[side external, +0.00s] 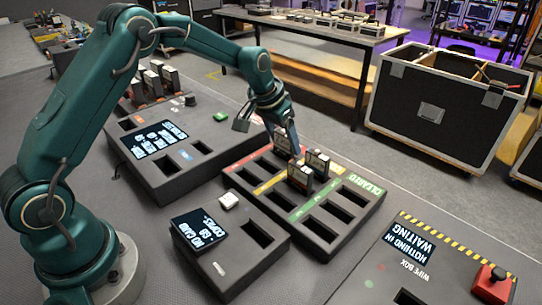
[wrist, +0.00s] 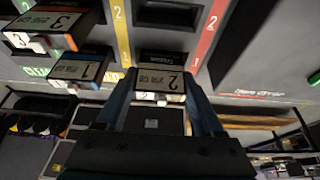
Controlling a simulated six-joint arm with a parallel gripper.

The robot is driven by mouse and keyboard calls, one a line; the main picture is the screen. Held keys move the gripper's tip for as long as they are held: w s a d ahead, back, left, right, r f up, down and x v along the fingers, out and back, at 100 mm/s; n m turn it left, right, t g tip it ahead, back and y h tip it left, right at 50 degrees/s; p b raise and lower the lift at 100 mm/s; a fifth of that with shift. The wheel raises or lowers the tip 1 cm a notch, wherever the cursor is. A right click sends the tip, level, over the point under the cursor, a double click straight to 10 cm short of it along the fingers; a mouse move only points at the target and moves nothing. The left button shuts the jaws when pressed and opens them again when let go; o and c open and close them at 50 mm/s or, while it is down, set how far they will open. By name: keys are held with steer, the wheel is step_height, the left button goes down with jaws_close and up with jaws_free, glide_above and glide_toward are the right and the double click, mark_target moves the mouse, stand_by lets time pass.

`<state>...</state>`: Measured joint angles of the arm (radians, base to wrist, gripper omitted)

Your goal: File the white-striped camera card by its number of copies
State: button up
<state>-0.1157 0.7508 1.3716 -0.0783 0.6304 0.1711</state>
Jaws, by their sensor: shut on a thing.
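My gripper (wrist: 160,112) is shut on the white-striped card (wrist: 158,86), one finger on each side. Its label shows a large 2, and a white band marked 2 is on its near edge. The filing block (side external: 245,181) has rows of slots with red, yellow and green strips. In the wrist view the held card is between the yellow and red strips. In the side view it is upright at the block's far side; I cannot tell how deep it is seated. Two other cards stand in the block: one labelled 3 (wrist: 55,22) and one labelled 1 (wrist: 80,68).
The reader box (side external: 200,228) has a screen including "NO CARD". A larger box (side external: 205,138) with a screen and slots is behind it, with several cards in a rack (side external: 152,80). The wipe box (side external: 365,284) has a red button (side external: 491,284). Several block slots are empty.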

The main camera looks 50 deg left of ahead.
steer(key=shift+f, duration=0.15)
steer(key=o, duration=1.5)
steer(key=shift+o, duration=0.2)
steer(key=shift+r, duration=3.8)
